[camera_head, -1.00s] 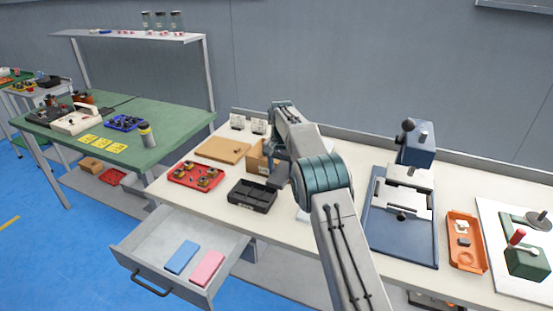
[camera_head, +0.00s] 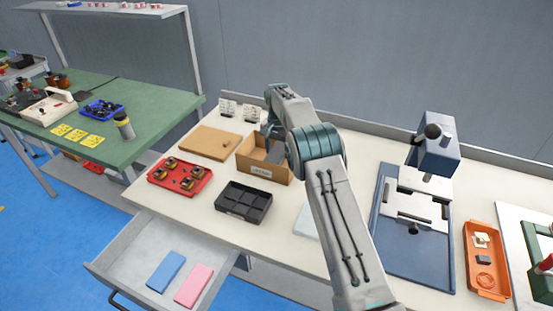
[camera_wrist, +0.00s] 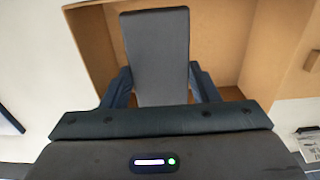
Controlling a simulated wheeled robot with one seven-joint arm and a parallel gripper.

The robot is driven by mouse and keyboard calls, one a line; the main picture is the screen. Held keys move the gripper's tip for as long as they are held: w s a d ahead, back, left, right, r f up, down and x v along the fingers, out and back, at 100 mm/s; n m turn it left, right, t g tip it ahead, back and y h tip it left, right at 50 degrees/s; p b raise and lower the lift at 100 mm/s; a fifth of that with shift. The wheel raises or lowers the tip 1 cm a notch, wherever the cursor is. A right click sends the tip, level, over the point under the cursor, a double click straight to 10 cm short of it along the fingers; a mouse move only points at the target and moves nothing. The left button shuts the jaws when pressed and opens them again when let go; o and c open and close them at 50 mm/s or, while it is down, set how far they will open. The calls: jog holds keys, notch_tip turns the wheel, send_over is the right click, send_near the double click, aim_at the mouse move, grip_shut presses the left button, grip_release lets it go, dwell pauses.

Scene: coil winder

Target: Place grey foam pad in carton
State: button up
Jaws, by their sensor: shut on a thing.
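The grey foam pad (camera_wrist: 157,48) is between the two fingers of my gripper (camera_wrist: 160,86) in the wrist view, its long end pointing away from the palm. The open cardboard carton (camera_wrist: 233,38) lies behind and around the pad in that view. In the head view, the carton (camera_head: 262,171) stands on the bench, and a dark grey part of the pad (camera_head: 275,155) shows at its opening. My arm hides the carton's right side and most of my gripper there. I cannot tell whether the pad touches the carton floor.
Left of the carton are a brown board (camera_head: 209,142) and a red tray of parts (camera_head: 180,178). A black divided tray (camera_head: 244,201) is in front. An open drawer (camera_head: 140,262) holds a blue pad (camera_head: 166,272) and a pink pad (camera_head: 194,285). A blue machine (camera_head: 412,230) stands to the right.

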jog(key=shift+f+p, duration=0.35)
jog(key=shift+f, duration=2.05)
jog(key=shift+f, duration=0.15)
jog(key=o, duration=0.9)
jog(key=shift+o, duration=0.2)
